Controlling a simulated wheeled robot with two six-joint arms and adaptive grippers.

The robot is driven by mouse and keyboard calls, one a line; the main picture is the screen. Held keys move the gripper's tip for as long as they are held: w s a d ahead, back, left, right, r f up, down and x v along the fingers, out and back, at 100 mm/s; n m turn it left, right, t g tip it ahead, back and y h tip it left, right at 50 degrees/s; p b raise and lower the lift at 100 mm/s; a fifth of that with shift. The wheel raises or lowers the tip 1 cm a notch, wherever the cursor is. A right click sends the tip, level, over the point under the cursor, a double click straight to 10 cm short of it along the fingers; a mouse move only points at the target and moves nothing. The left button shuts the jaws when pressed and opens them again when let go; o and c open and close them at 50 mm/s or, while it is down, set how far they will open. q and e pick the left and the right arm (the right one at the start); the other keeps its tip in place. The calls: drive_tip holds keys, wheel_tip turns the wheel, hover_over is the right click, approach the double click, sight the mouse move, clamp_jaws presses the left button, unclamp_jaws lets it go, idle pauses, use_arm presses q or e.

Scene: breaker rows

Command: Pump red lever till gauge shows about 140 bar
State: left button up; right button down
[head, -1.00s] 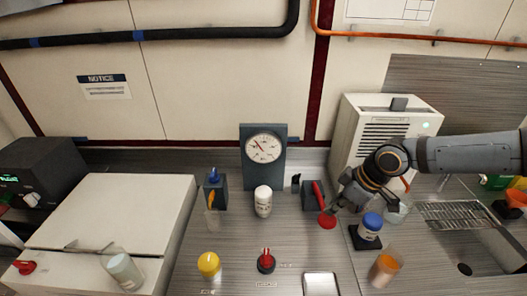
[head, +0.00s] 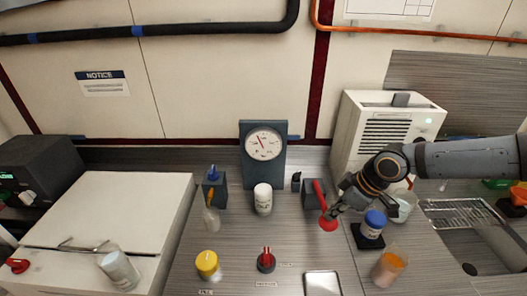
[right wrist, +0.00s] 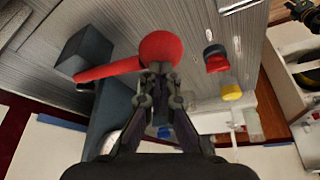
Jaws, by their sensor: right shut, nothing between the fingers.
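The red lever (head: 319,196) comes out of a dark block on the counter and slopes down to a round red knob (head: 328,224). The knob also shows in the right wrist view (right wrist: 160,50), just beyond my fingertips. My right gripper (head: 334,212) is shut and empty, with its fingertips at the knob; I cannot tell if they touch it. The round gauge (head: 264,143) stands on a dark panel behind the counter. Its red needle points up and a little left; its numbers are too small to read. My left gripper is not in view.
A blue-capped jar (head: 373,224) stands close right of my right gripper, with a beaker of orange content (head: 388,267) in front. A vented white box (head: 388,130) stands behind.

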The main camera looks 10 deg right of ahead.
sight(334, 220)
drive_tip(key=shift+f+b, duration=2.25)
drive_tip(key=shift+f, duration=0.45)
drive_tip(key=shift+w, duration=0.1)
wheel_tip(334, 220, up, 9)
drive_tip(key=p, duration=0.8)
drive_tip(key=shift+f, duration=0.15)
drive_tip(key=shift+f, duration=0.2)
